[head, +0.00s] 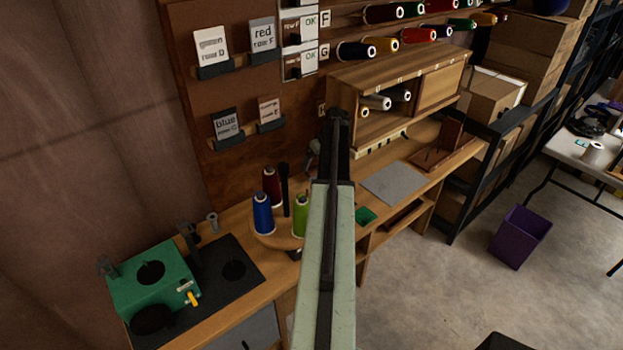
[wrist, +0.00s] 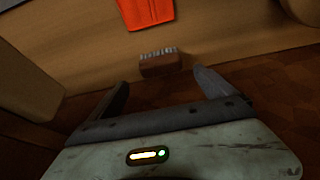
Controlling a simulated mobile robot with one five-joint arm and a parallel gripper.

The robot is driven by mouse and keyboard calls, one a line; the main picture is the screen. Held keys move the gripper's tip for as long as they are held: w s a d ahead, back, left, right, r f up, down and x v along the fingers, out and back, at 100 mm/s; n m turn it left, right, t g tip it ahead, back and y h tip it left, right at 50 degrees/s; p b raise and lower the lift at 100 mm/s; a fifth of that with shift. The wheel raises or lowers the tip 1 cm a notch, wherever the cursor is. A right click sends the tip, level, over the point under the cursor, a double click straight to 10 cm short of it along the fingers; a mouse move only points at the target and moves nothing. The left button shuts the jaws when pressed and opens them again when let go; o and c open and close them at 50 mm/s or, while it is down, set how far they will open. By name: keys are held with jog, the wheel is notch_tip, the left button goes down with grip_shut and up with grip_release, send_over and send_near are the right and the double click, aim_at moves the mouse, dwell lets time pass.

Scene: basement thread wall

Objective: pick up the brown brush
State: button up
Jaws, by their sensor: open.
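The brown brush (wrist: 161,65) shows in the wrist view as a small brown block with pale grey bristles along its upper edge. It lies against or close to a light wooden board, just beyond the gap between my fingers. My gripper (wrist: 165,88) is open, its two fingers spread apart, with nothing between them. The brush is beyond the fingertips and not gripped. In the head view my gripper (head: 337,122) is at the far end of my pale green arm, in front of the pegboard and shelf. I cannot make out the brush in the head view.
An orange-red piece (wrist: 145,12) lies on the board above the brush. In the head view, a wooden shelf unit (head: 437,88) stands right of my gripper. Thread cones, including a blue one (head: 263,214), stand on the bench left of my arm. A grey mat (head: 395,184) lies clear.

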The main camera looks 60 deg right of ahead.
aim_at(314, 168)
jog(key=shift+w+f, duration=0.2)
jog(key=shift+f, duration=0.05)
jog(key=b+x, duration=0.5)
jog(key=shift+s+a+f, duration=0.1)
jog(key=shift+s+f, duration=0.05)
jog(key=shift+f, duration=0.1)
jog(key=shift+r, duration=0.2)
jog(key=shift+p, duration=0.3)
jog(key=c, duration=1.6)
notch_tip(314, 168, up, 10)
jog(key=p, duration=1)
